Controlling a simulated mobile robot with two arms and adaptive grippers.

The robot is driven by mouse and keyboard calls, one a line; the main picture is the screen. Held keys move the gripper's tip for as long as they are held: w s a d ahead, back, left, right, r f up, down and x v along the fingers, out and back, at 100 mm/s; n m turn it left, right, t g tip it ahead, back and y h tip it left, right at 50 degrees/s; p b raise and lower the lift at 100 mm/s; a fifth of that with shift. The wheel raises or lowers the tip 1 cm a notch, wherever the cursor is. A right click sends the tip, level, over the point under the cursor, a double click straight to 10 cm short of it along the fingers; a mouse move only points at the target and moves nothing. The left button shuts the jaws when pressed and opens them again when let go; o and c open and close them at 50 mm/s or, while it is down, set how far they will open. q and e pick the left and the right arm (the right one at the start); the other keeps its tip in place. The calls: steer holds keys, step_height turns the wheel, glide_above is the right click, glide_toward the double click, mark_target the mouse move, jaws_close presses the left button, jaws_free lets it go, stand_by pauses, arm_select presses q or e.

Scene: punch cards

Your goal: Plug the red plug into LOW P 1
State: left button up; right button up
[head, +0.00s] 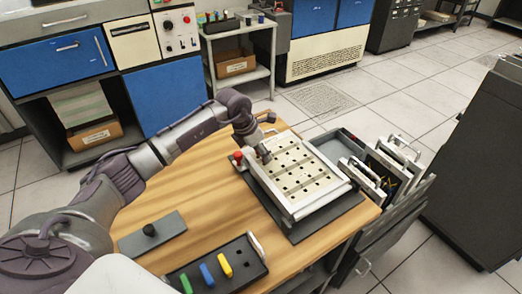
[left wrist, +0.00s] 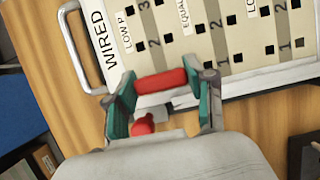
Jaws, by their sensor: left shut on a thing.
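The panel (left wrist: 240,76) shows there with the labels WIRED, LOW P (left wrist: 126,34) and EQUAL, and rows of square holes. In the LOW P row, the holes by 3 and 2 show; hole 1 is not visible. I cannot tell whether the plug touches the panel. My right gripper is not in view.
A red knob (head: 238,156) stands by the panel's left corner. A black holder (head: 246,272) with green, blue and yellow plugs and a grey plate (head: 152,238) with a black knob lie on the wooden table (head: 210,205). Handled panels (head: 392,165) stand in a rack at right.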

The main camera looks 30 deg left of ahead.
arm_select(q)
steer(key=shift+f+b, duration=0.65)
steer(key=shift+f, duration=0.15)
stand_by(0.7)
steer(key=o, duration=1)
steer(key=v, duration=1.2)
steer(key=shift+a, duration=0.1)
steer(key=shift+f, duration=0.1)
